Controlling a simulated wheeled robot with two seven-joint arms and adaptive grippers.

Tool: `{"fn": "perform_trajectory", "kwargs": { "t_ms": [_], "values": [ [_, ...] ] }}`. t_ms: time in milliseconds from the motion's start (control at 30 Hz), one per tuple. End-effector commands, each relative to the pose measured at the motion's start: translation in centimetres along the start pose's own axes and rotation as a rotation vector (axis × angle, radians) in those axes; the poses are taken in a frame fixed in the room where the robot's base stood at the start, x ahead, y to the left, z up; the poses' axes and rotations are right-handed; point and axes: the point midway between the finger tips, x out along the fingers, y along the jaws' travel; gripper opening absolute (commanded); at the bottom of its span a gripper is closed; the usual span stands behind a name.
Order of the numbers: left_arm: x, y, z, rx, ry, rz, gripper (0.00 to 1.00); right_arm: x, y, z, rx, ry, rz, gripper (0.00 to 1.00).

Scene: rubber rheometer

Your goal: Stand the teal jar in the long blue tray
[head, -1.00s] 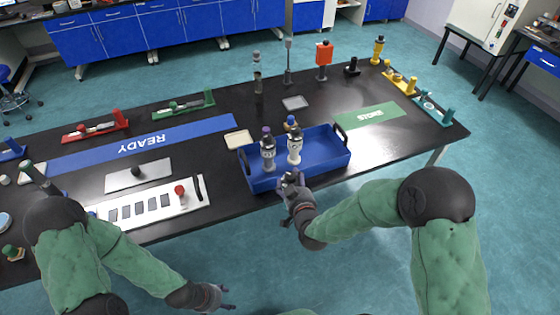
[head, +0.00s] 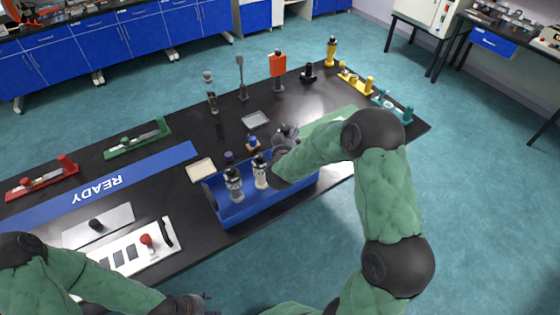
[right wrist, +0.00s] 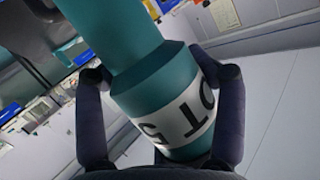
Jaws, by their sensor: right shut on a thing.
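The teal jar (right wrist: 160,80) fills the right wrist view, with a white band of black lettering. It slants across that picture between my right gripper's fingers (right wrist: 160,125), which are shut on it. In the head view my right gripper (head: 287,135) is over the right, far side of the long blue tray (head: 240,214); I cannot make out the jar there, and the forearm hides part of the tray. Two dark-capped bottles with pale labels, one left (head: 234,187) and one right (head: 260,173), stand in the tray's left part. My left gripper (head: 200,298) is low at the bottom edge, its opening unclear.
A purple-topped item (head: 228,157) and a blue-and-yellow-topped item (head: 252,143) show by the tray's far side.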

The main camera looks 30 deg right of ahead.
Motion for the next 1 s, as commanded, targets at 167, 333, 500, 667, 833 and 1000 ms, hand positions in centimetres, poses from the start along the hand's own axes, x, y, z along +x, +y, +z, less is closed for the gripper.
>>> {"fn": "perform_trajectory", "kwargs": {
  "t_ms": [167, 333, 500, 667, 833, 1000],
  "values": [
    [1.2, -0.4, 0.0, 0.0, 0.0, 0.0, 0.56, 1.4, 0.2, 4.4, -0.002, -0.003, 0.0, 0.17],
    [1.9, -0.7, -0.1, 0.0, 0.0, 0.0, 0.56, 2.5, 0.3, 7.8, -0.002, -0.001, 0.0, 0.17],
    [2.3, -0.8, -0.1, 0.0, 0.0, 0.0, 0.56, 3.1, 0.4, 9.6, 0.0, 0.001, -0.001, 0.16],
    [2.4, -0.8, -0.1, 0.0, 0.0, 0.0, 0.56, 3.5, 0.4, 9.7, 0.001, 0.003, 0.0, 0.16],
    [2.7, -1.0, -0.1, 0.0, 0.0, 0.0, 0.56, 5.5, 0.4, 9.1, 0.002, 0.004, -0.001, 0.16],
    [3.3, -1.2, -0.1, 0.0, 0.0, 0.0, 0.56, 7.3, 0.4, 9.6, -0.002, 0.0, -0.002, 0.16]
  ]
}}
